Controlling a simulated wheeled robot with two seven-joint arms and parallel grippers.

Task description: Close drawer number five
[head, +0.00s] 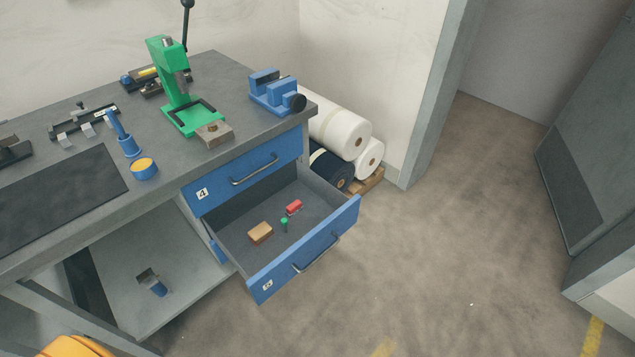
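A blue-fronted drawer (318,252) is pulled far out of the workbench, below the shut drawer marked 4 (245,176). Its small white label looks like a 5 or 6; I cannot read it for certain. A dark bar handle (318,256) runs along its front. Inside the grey tray lie a tan block (260,233), a small green piece (284,225) and a red piece (294,208). Neither of my grippers is in view.
The workbench (225,75) carries a green press (172,90), a blue vice (275,92) and other tools. Rolls of material (340,130) lie beyond its right end. The floor (440,250) right of the drawer is clear. A yellow object (75,347) shows at bottom left.

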